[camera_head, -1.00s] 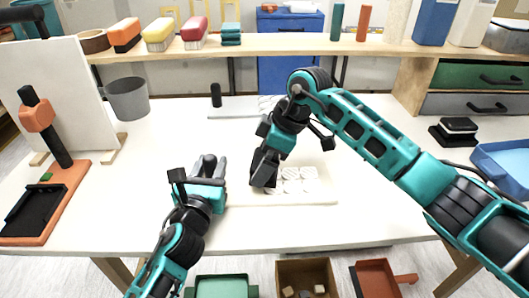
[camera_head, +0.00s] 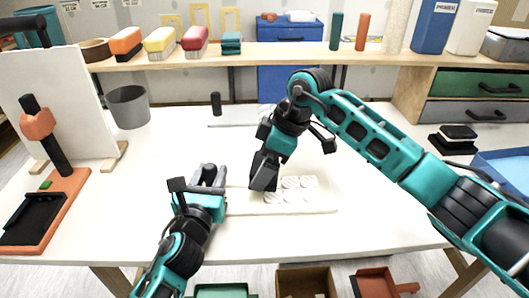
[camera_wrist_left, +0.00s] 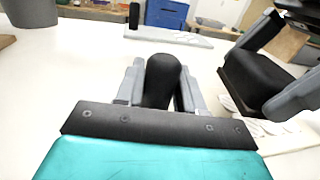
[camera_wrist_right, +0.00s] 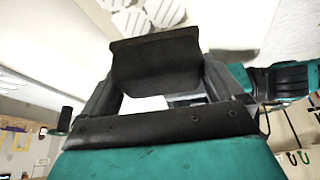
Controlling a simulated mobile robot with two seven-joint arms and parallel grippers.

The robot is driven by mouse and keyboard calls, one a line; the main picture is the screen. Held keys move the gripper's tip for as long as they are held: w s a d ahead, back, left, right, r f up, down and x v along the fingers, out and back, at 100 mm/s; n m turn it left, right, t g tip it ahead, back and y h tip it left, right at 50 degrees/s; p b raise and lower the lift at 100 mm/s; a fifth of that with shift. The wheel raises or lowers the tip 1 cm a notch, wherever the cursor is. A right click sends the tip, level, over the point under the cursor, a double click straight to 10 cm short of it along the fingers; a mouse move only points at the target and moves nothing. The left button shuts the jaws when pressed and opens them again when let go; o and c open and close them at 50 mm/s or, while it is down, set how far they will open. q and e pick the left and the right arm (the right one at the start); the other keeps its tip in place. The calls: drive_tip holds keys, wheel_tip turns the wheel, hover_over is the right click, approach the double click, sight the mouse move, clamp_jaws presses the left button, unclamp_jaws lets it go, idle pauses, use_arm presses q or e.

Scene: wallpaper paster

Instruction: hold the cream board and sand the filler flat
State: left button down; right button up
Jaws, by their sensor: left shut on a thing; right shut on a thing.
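The cream board (camera_head: 315,206) lies flat on the white table, with several pale round filler patches (camera_head: 290,196) in rows. Some patches show streaks. My left gripper (camera_head: 209,177) is at the board's left end, shut on a black rounded handle (camera_wrist_left: 161,80). My right gripper (camera_head: 272,155) is shut on a black sanding block (camera_head: 263,172), which also shows in the right wrist view (camera_wrist_right: 155,60). The block is over the left part of the patches and hides some of them. I cannot tell whether it touches the board.
A similar pale board with a black handle (camera_head: 216,103) lies behind. A grey bucket (camera_head: 128,107), an upright white panel (camera_head: 62,95) and an orange stand (camera_head: 48,205) are at left. A black block (camera_head: 453,138) sits at right. The front of the table is clear.

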sight(312, 187)
use_arm(q)
drive_tip(key=shift+f, duration=0.35)
use_arm(e)
drive_tip(key=f, duration=0.2)
drive_tip(key=d+f, duration=0.1)
drive_tip(key=f, duration=0.1)
drive_tip(key=shift+c, duration=0.4)
use_arm(q)
drive_tip(key=shift+a, duration=0.1)
use_arm(e)
drive_tip(key=d, duration=1.1)
drive_tip(key=shift+f, duration=0.25)
use_arm(q)
drive_tip(key=shift+s, duration=0.1)
use_arm(e)
drive_tip(key=a, duration=1.1)
drive_tip(key=shift+a, duration=0.35)
drive_tip(key=d, duration=1.2)
drive_tip(key=shift+s+d, duration=0.1)
drive_tip(key=shift+d, duration=0.05)
drive_tip(key=a, duration=1.3)
drive_tip(key=shift+r, duration=0.1)
wheel_tip(312, 187, up, 8)
drive_tip(key=shift+d+f, duration=0.15)
drive_tip(key=shift+f, duration=0.1)
drive_tip(key=shift+r, duration=0.45)
